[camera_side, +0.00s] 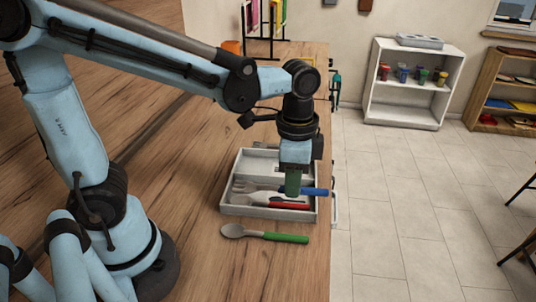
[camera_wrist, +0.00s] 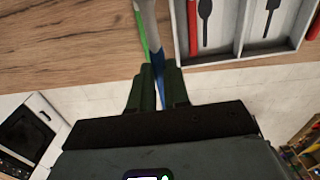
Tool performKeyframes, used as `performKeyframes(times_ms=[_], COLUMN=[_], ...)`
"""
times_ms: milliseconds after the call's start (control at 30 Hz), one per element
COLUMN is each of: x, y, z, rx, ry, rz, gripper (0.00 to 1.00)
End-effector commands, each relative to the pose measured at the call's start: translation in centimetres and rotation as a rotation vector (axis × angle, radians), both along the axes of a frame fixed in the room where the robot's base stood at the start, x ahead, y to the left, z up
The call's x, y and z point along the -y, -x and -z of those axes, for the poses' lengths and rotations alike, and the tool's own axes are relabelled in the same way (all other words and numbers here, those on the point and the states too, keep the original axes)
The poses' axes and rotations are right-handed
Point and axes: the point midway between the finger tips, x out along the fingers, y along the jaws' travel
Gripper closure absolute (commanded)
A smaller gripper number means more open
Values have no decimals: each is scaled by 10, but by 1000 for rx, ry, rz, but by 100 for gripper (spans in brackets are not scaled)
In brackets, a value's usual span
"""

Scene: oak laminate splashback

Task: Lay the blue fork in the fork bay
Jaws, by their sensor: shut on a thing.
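My gripper (camera_side: 293,192) is shut on the handle of the blue fork (camera_side: 316,191), whose grey head points left. In the side view the fork overlaps the near part of the grey tray (camera_side: 268,213). In the wrist view my gripper (camera_wrist: 158,92) holds the blue handle (camera_wrist: 159,70), and the fork lies left of the tray (camera_wrist: 182,40), not over a bay. Dark silhouettes of a spoon (camera_wrist: 205,18) and another utensil (camera_wrist: 271,16) mark two bays. The second one is cut off, so I cannot tell its shape.
A green-handled spoon (camera_side: 280,237) lies on the wooden counter in front of the tray; its green handle (camera_wrist: 141,32) shows behind the fork. A red-handled utensil (camera_side: 290,205) lies in the tray's near bay. The counter's edge is just right of the tray.

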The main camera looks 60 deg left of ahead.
Motion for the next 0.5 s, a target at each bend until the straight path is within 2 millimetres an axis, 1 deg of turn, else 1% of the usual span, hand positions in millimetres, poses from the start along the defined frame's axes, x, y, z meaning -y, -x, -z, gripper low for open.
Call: performKeyframes(times_ms=[67,133,167,233,267,367,400,467,500], x=[1,-4,-8,-22,-30,-62,-76,-96,-110], y=[-2,-11,-16,-33,-41,-69,-79,-91,-99], z=[-4,-7,-8,-11,-12,-15,-16,-17,-17], rx=[0,0,0,-1,-1,-2,-2,-3,-4], ry=[0,-1,-1,-2,-2,-4,-5,-5,-5], rz=[0,-5,-6,-10,-11,-13,-12,-12,-11], gripper=[100,100,100,100,100,100,100,100,100])
